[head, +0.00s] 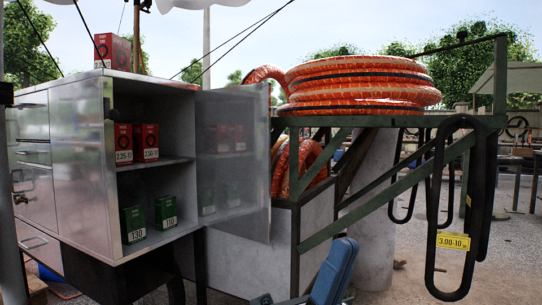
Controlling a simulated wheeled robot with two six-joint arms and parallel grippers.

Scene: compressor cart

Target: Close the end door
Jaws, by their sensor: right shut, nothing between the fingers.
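The end door (233,165) is a shiny grey metal panel on the right side of the cabinet (85,165) opening. It stands wide open, swung out to the right, and its face mirrors the boxes inside. My right gripper (263,299) is low at the bottom edge of the picture, below the door and apart from it. It is shut and empty, and is partly cut off by the frame edge. My left gripper is not in view.
Red boxes (137,143) and green boxes (149,217) stand on two shelves inside the cabinet. Coiled orange hose (360,85) lies on a green frame (400,122) close behind the door. Black tubes with a yellow tag (453,241) hang at right.

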